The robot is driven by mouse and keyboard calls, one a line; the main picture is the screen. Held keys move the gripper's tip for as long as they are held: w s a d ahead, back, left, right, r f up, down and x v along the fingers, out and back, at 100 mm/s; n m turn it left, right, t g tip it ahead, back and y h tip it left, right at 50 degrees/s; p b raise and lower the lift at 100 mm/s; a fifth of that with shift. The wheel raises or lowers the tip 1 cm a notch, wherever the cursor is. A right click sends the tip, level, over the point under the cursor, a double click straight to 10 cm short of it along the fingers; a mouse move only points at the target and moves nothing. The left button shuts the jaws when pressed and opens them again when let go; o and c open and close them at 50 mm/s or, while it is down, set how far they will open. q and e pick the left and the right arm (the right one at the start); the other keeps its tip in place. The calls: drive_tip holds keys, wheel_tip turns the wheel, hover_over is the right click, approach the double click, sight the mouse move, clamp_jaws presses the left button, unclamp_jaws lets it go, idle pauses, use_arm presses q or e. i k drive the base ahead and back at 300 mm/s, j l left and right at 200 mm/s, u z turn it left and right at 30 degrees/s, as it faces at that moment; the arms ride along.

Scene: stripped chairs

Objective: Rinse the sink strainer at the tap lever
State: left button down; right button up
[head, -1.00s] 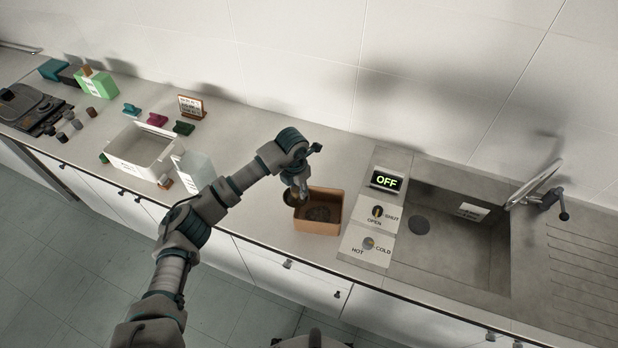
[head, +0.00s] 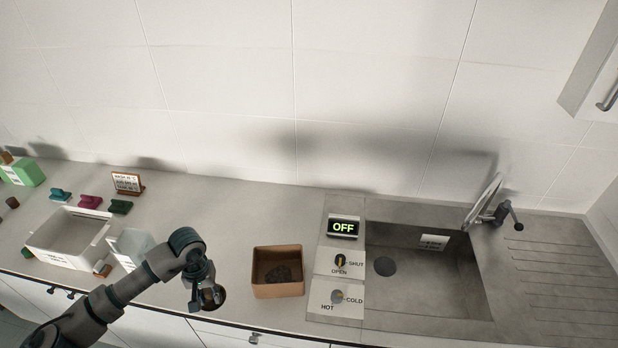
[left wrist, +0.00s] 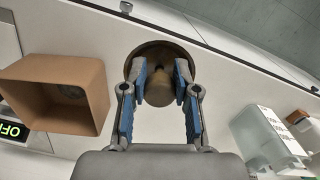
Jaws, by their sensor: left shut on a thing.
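My left gripper (head: 207,297) is shut on the sink strainer (head: 219,294), a round dark brownish metal cup. In the left wrist view the strainer (left wrist: 160,53) sits between the blue finger pads of the left gripper (left wrist: 160,84). It is held near the counter's front edge, left of the orange-brown box. The tap (head: 482,202) with its lever (head: 509,213) stands behind the sink (head: 420,290) at the right. A display (head: 343,227) reads OFF, above an OPEN/SHUT knob (head: 340,260) and a HOT/COLD knob (head: 337,297). My right gripper is not in view.
The orange-brown box (head: 278,290) with dark matter inside stands left of the sink panel. A white tub (head: 48,259) and a pale translucent container (head: 131,243) stand at the left, with small coloured items behind. Counter between box and wall is clear.

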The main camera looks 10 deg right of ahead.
sight(519, 227)
drive_tip(key=z, duration=1.8)
